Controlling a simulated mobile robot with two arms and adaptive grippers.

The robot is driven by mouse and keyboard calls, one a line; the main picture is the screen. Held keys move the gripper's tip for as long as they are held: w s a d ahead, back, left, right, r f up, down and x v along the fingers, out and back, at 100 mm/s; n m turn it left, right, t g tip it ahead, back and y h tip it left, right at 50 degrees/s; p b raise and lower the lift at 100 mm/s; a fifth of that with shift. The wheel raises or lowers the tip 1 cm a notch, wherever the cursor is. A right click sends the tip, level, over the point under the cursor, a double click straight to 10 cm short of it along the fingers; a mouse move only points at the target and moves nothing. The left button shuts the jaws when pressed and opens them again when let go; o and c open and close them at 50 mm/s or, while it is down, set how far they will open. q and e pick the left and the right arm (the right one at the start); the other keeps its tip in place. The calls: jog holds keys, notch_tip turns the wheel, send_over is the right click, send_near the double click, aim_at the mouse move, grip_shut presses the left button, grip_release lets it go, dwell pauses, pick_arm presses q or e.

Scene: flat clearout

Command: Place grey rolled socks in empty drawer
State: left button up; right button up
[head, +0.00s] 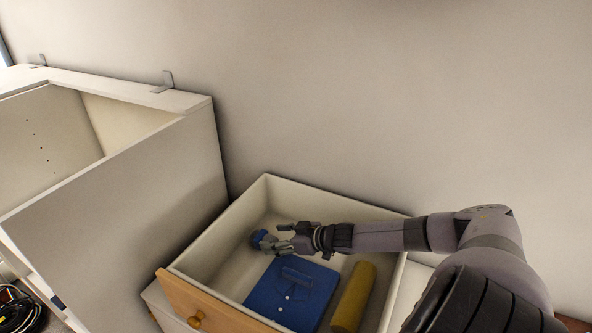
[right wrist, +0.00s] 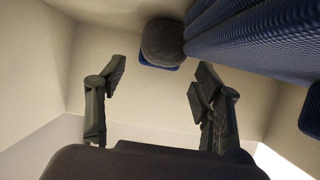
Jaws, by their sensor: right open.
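My right gripper (head: 279,237) reaches from the right into an open drawer (head: 320,197) with a wooden front. It is open, and both fingers show in the right wrist view (right wrist: 158,75). A grey rounded bundle (right wrist: 163,42), apparently the rolled socks, lies ahead of the fingers, not between them. Blue material shows at its edge. In the head view a small blue rounded thing (head: 259,238) is at the fingertips; the grey bundle is hard to separate from the fingers there. My left gripper is out of view.
A tall white open-topped cabinet (head: 150,165) stands left of the drawer. The plain wall (head: 380,90) is close behind. Ribbed blue fabric (right wrist: 255,35) fills the upper right of the wrist view. Dark cables (head: 18,308) lie at the lower left.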

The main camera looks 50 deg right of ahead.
jog(key=shift+p+v, duration=1.15)
jog(key=shift+v, duration=2.5)
jog(key=shift+r, duration=0.1)
